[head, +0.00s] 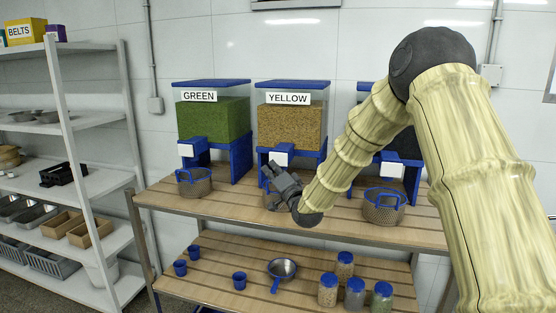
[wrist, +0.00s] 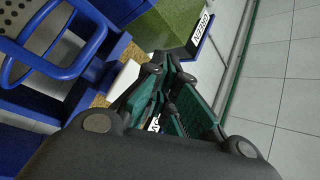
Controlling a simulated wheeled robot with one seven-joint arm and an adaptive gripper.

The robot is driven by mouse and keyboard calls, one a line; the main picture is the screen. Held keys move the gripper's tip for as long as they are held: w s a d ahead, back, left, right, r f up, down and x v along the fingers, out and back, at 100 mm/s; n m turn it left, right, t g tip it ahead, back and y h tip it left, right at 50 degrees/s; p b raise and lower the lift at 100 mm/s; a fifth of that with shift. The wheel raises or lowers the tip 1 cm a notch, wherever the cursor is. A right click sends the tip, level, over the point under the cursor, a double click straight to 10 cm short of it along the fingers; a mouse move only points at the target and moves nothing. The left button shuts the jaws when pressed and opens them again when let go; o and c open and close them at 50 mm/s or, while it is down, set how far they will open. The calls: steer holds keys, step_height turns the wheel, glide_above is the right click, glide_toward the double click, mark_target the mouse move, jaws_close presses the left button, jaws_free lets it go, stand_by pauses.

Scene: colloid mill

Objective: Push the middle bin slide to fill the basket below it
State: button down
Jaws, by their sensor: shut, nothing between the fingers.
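The middle bin (head: 291,125) is labelled YELLOW and holds tan grain behind clear walls. Its slide has a white front plate (head: 280,155) on a blue chute. A mesh basket (head: 269,201) stands below it, partly hidden by my gripper. My gripper (head: 268,170) is shut and empty, its fingertips close to the slide front. Whether they touch it I cannot tell. In the wrist view my gripper (wrist: 166,62) points past a white plate (wrist: 126,78), and a blue-handled basket (wrist: 62,45) shows at the left.
The GREEN bin (head: 206,122) stands to the left with its own basket (head: 194,183). A dark-filled bin (head: 405,143) stands to the right, partly behind my arm, with another basket (head: 383,207). Jars and blue cups are on the lower shelf (head: 255,262). Shelving (head: 65,120) stands far left.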

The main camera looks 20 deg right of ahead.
mark_target(271, 159)
steer(key=shift+w+d, duration=0.7)
steer(key=shift+w, duration=0.3)
steer(key=shift+w+d+b, duration=0.1)
steer(key=shift+b, duration=0.2)
stand_by(0.6)
steer(key=shift+w+d, duration=0.15)
steer(key=shift+w, duration=0.1)
steer(key=shift+w+d+b, duration=0.3)
steer(key=shift+w+d, duration=0.25)
steer(key=shift+w, duration=0.25)
stand_by(1.9)
steer(key=shift+s+a, duration=0.15)
steer(key=shift+s, duration=0.05)
steer(key=shift+s+a+b, duration=0.3)
steer(key=shift+s+a, duration=0.35)
steer(key=shift+s, duration=0.35)
steer(key=shift+s+a+b, duration=0.3)
steer(key=shift+s+a, duration=0.45)
steer(key=shift+s, duration=0.3)
steer(key=shift+s+a+b, duration=0.3)
steer(key=shift+s+a, duration=0.4)
steer(key=shift+s, duration=0.3)
